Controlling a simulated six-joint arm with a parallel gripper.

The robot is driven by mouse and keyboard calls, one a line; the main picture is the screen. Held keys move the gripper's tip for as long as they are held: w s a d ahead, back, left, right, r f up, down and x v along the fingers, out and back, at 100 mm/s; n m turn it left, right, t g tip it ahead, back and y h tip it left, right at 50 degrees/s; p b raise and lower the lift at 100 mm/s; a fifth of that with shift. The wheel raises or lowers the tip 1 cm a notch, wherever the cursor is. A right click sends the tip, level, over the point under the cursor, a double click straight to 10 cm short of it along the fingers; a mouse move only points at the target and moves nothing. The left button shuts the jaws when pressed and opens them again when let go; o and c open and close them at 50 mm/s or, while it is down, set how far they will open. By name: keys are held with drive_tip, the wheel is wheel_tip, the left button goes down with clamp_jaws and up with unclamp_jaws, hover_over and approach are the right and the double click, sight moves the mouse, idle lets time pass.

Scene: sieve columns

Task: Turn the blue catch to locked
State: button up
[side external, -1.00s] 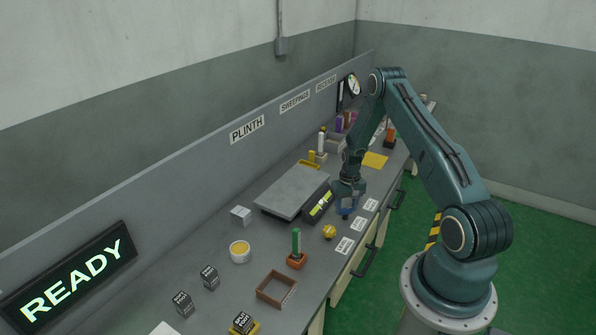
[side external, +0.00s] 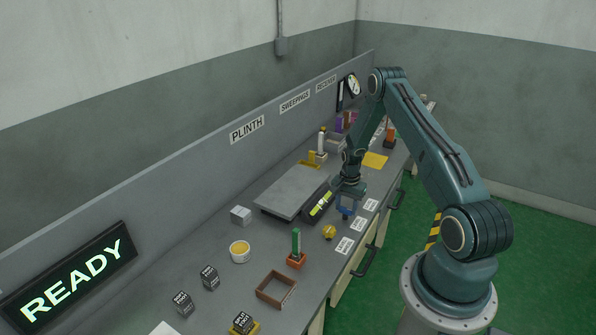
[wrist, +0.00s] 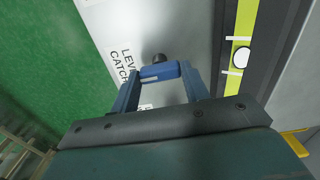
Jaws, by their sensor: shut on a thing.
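In the side view my gripper (side external: 346,207) points down at the bench's front part, beside the level. The fingers and wrist partly hide the catch there.
A level with a yellow-green strip and bubble (wrist: 240,58) lies right of the catch, next to a grey plate (side external: 291,190). A yellow knob (side external: 329,232) and a green peg (side external: 296,242) in an orange base stand nearby. The bench's front edge is close.

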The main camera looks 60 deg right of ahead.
sight(346, 209)
drive_tip(key=shift+m, duration=0.3)
drive_tip(key=o, duration=1)
drive_tip(key=shift+r, duration=0.1)
drive_tip(key=shift+r, duration=6.8)
